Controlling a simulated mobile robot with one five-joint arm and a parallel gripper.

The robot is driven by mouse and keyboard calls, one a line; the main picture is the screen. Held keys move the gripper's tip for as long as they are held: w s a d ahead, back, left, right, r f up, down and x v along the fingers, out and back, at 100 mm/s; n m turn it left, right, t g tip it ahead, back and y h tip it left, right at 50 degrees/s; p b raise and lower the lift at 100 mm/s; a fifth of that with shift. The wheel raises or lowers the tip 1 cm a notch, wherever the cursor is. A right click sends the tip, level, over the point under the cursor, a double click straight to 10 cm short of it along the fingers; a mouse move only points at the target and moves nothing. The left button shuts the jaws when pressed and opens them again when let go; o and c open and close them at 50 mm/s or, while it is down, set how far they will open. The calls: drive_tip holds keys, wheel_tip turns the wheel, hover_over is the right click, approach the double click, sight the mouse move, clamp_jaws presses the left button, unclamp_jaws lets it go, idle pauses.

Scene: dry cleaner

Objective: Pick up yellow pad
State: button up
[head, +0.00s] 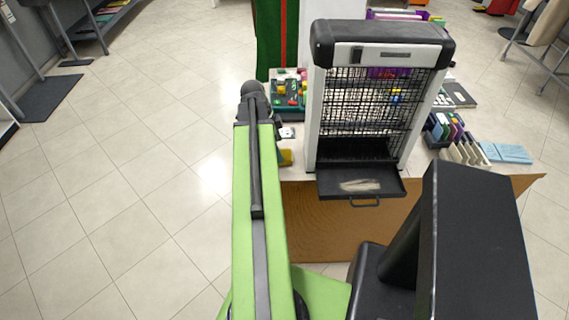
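A small yellow item (285,157), likely the yellow pad, lies on the table's left edge, just right of my green arm. My arm covers part of it, so its full shape is hidden. My arm reaches forward along the left side of the table and ends in a dark rounded joint. My gripper's fingers do not show; they seem hidden behind the arm.
A black and white caged appliance (370,100) with a pulled-out tray (361,182) stands on the table (310,186). A green tray (288,92) of small coloured items is behind left. Card holders (455,138) and blue pads (506,153) lie right. The left floor is clear.

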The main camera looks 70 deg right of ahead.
sight(284, 154)
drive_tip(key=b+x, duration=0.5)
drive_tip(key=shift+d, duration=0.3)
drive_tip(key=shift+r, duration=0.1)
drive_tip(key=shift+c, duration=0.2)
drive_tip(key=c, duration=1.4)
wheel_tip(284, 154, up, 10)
drive_tip(key=p, duration=1)
